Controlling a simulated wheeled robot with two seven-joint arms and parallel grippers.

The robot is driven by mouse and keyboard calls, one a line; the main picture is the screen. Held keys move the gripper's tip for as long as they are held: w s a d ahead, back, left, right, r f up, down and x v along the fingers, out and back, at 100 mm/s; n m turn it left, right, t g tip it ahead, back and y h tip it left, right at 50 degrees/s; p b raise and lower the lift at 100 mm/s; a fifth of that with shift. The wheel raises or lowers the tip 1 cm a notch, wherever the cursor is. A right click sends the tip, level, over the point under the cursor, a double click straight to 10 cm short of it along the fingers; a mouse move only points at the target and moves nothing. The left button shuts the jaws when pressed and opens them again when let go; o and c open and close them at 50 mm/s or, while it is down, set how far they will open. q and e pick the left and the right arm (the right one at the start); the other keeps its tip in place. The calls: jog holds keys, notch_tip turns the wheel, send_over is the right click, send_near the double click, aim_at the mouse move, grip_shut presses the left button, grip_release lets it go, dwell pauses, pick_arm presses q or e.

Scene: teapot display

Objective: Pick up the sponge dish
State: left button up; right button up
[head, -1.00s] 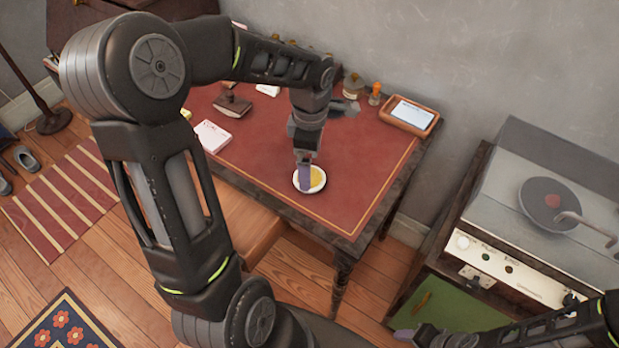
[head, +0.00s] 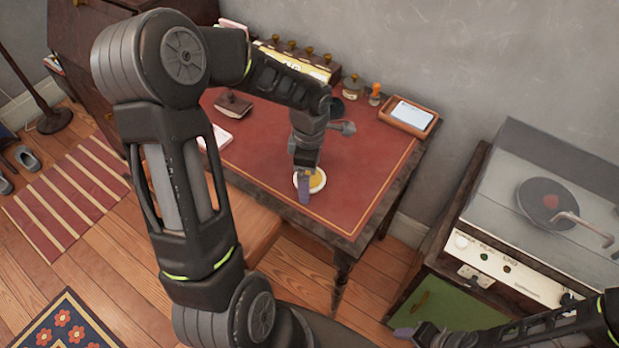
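The sponge dish (head: 318,183) is a small round white dish with a yellow sponge in it. It sits on the red top of the desk (head: 370,160), near the front edge. My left gripper (head: 304,190) points down at the dish's left side, and its purple-grey finger covers part of the rim. The gap between its fingers is hidden, so I cannot tell whether it grips the rim. My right gripper (head: 410,333) is low at the bottom right, away from the desk, and its opening is unclear.
An orange-brown tray (head: 409,117) with a pale pad lies at the desk's back right. Small bottles stand along the back, beside a stamp rack (head: 300,62).

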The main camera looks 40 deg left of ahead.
pick_arm(q)
jog(key=shift+c, duration=0.5)
jog(key=c, duration=1.8)
jog(key=shift+o, duration=0.2)
notch_tip(320, 180, up, 10)
